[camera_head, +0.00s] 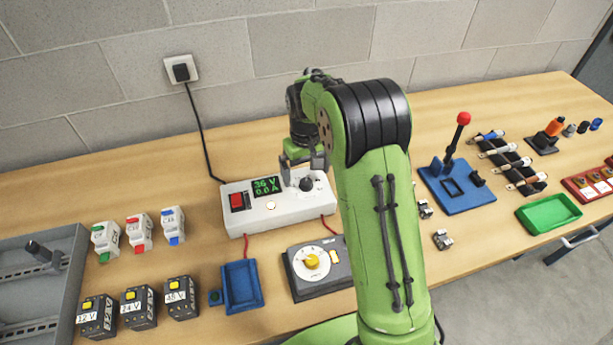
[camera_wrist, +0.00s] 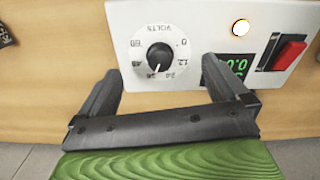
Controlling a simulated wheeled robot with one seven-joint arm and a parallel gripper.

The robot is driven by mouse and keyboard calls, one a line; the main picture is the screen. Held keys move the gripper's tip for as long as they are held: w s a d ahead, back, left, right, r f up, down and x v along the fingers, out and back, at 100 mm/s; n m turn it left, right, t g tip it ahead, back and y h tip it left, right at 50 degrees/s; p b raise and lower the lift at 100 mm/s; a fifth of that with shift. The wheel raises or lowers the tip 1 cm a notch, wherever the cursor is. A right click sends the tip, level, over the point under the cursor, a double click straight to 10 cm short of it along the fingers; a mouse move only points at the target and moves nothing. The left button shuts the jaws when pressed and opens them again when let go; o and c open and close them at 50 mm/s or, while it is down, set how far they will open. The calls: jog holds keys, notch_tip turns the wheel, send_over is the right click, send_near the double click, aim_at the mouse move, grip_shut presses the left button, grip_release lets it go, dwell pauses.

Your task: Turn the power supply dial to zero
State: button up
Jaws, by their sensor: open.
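The white power supply (camera_head: 262,217) stands on the bench, its green display (camera_head: 267,187) reading 36 V and 0.0 A. Its black dial (camera_head: 306,184) also shows in the wrist view (camera_wrist: 160,57), on a white scale marked VOLTS from 0 to 60. The pale pointer mark appears to face 36. My gripper (camera_head: 303,167) is open and empty above the dial. In the wrist view its two fingers (camera_wrist: 160,65) lie on either side of the dial, apart from it. Whether the fingertips reach down to the knob's height is unclear.
A red switch (camera_head: 237,201) and a lit round lamp (camera_head: 271,205) sit on the same panel. A grey box with a yellow knob (camera_head: 312,260) and a blue tray (camera_head: 241,285) stand in front. A blue base with a red-topped lever (camera_head: 457,185) stands right of my arm.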

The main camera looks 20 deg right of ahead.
aim_at(306, 184)
jog(key=shift+m, duration=0.4)
jog(key=shift+f, duration=0.1)
jog(key=shift+f+b, duration=0.9)
jog(key=shift+f, duration=0.3)
jog(key=shift+c, duration=0.5)
